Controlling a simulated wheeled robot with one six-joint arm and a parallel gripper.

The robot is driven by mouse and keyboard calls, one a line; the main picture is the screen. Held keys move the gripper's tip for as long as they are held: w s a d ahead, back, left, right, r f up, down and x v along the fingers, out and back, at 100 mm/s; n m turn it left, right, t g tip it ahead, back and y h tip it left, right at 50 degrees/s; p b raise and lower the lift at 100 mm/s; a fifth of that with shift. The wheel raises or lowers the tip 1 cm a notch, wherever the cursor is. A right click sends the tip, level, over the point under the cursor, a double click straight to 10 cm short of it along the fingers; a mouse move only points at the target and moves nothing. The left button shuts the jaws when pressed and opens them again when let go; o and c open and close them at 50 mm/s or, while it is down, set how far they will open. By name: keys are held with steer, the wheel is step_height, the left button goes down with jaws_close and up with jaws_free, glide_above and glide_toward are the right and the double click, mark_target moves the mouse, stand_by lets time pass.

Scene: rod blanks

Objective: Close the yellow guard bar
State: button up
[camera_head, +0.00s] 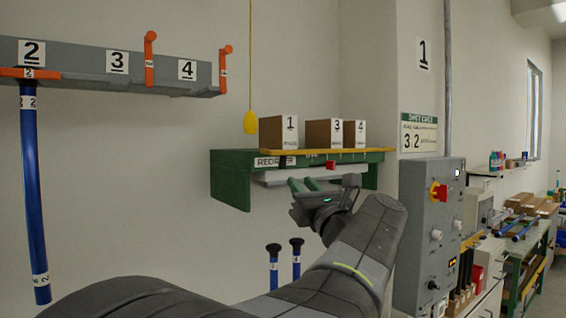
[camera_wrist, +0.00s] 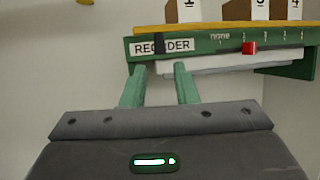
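The yellow guard bar (camera_head: 330,151) lies level along the upper front of the green wall shelf (camera_head: 230,184), in front of the boxes. It also shows in the wrist view (camera_wrist: 222,29). A black piece (camera_wrist: 159,43) and a red block (camera_wrist: 249,48) sit on the shelf front below it; I cannot tell whether either is joined to the bar. My gripper (camera_head: 304,182) is below the shelf front in the head view. In the wrist view its two green fingers (camera_wrist: 161,72) are apart with nothing between them, and they appear clear of the bar.
Numbered boxes (camera_head: 278,132) stand on the shelf behind the bar. A yellow pull handle (camera_head: 250,122) hangs at its left. A grey control box (camera_head: 430,230) is on the right. A rack (camera_head: 100,66) with a blue rod (camera_head: 33,190) is at the left.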

mark_target(284, 165)
steer(key=p+x, duration=0.3)
steer(key=x, duration=0.8)
steer(key=shift+w+a+p, duration=0.2)
steer(key=shift+w+p, duration=0.1)
jaws_close()
